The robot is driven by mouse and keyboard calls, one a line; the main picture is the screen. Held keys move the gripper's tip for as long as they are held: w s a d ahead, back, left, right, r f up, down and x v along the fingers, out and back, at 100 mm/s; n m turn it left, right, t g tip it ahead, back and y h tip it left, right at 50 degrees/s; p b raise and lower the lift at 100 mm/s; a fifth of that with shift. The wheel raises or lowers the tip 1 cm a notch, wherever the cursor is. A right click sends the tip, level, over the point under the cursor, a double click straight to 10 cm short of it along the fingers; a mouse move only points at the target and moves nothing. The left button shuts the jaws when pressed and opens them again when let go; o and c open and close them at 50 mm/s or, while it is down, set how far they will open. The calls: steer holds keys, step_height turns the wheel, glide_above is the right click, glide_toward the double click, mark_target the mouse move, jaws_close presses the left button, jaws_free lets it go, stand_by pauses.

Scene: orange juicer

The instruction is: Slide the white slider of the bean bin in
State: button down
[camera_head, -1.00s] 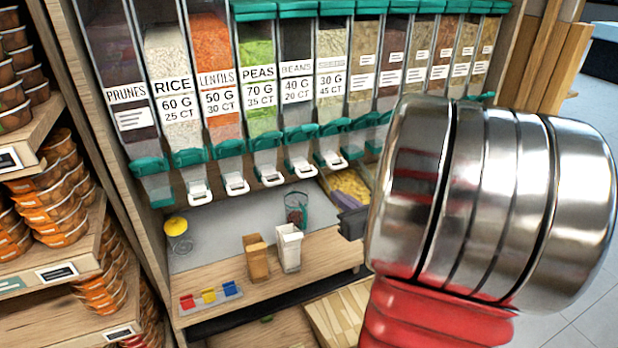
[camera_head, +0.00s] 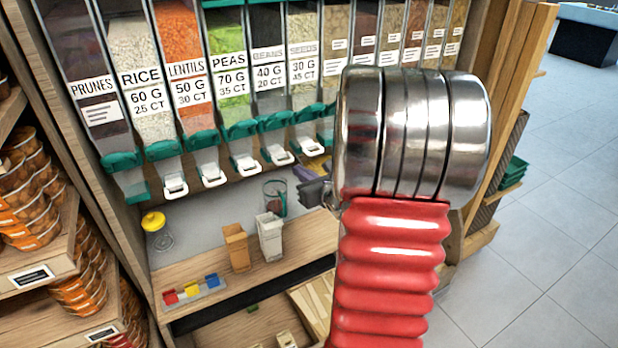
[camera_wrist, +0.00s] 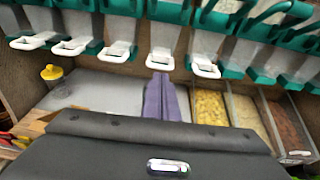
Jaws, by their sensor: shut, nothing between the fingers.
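The bean bin (camera_head: 268,72), labelled BEANS 40 G, stands in a row of clear bins with green dispensers. Its white slider (camera_head: 281,157) sticks out under the green flap. In the wrist view, the bean slider appears to be the fourth white slider (camera_wrist: 161,60) from the left. My gripper (camera_head: 304,172) has purple fingers, partly hidden by my arm in the head view. In the wrist view, my gripper (camera_wrist: 160,82) is shut and empty, its tips just below that slider. I cannot tell if they touch it.
Neighbouring white sliders stick out on both sides, peas (camera_head: 246,165) and seeds (camera_head: 309,147). Below are a glass jar (camera_head: 275,197), a white carton (camera_head: 270,236), a brown carton (camera_head: 236,248) and a yellow-lidded jar (camera_head: 155,230) on the wooden shelf. Orange tubs (camera_head: 30,210) stand left.

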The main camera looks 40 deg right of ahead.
mark_target(287, 162)
steer(key=x, duration=0.5)
steer(key=shift+w+d+f, duration=0.1)
steer(key=shift+w, duration=0.15)
